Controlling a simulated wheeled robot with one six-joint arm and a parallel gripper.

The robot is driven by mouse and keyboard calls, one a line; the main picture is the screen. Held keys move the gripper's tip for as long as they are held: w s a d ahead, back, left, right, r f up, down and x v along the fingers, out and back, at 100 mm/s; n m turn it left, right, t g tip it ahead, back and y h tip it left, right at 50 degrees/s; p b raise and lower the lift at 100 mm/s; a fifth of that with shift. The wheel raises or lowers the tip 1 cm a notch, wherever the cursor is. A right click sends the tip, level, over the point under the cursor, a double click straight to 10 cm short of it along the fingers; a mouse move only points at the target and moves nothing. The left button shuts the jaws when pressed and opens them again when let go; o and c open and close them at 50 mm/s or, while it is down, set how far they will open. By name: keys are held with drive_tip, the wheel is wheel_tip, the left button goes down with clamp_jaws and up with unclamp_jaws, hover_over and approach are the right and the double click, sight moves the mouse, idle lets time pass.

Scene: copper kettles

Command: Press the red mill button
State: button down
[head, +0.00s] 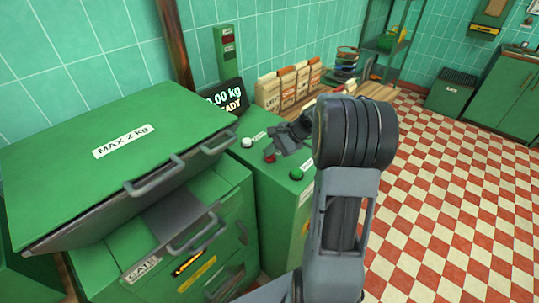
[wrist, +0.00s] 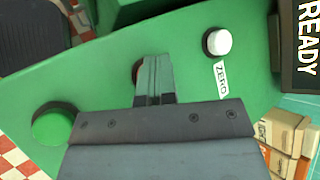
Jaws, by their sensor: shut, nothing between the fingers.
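The red button (head: 269,157) sits on top of the green control cabinet (head: 262,183), between a white button (head: 247,142) and a green button (head: 296,174). My gripper (head: 279,146) is shut and empty, with its fingertips right at the red button. In the wrist view the shut fingers (wrist: 153,62) cover most of the red button (wrist: 136,70), leaving a thin red edge at their left. The white button (wrist: 218,42), labelled ZERO, and the green button (wrist: 54,125) are clear of the fingers. I cannot tell whether the fingertips touch the red button.
A green lid (head: 110,165) marked MAX 2 kg, with grey handles, stands left of the cabinet. A display (head: 224,97) reading kg and READY is behind the buttons. Paper bags (head: 290,84) stand beyond. The checkered floor (head: 450,190) at right is open.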

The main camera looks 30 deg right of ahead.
sight(271, 157)
drive_tip(key=shift+r+p, duration=0.65)
drive_tip(key=shift+r, duration=0.2)
wheel_tip(271, 157, up, 5)
drive_tip(key=p, duration=0.4)
idle(0.8)
